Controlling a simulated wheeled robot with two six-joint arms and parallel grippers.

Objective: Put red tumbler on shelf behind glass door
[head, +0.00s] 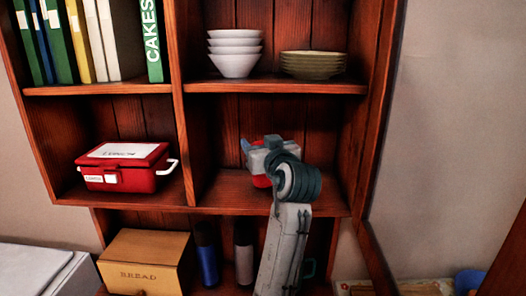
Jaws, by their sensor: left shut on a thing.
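My left gripper (258,150) reaches into the middle right compartment of the wooden shelf unit (225,200). It is shut on the red tumbler (261,181), which shows only as a small patch of red under the gripper at the compartment floor. The gripper and wrist hide most of the tumbler, so I cannot tell whether it touches the shelf board. No glass door can be made out clearly. The front of this compartment is uncovered. My right gripper is not in view.
White bowls (235,52) and olive plates (313,65) stand on the board above. A red lunch box (124,166) sits in the compartment to the left. Below are a bread box (146,262) and a blue cylinder (207,262). The compartment floor has bare room right of my arm.

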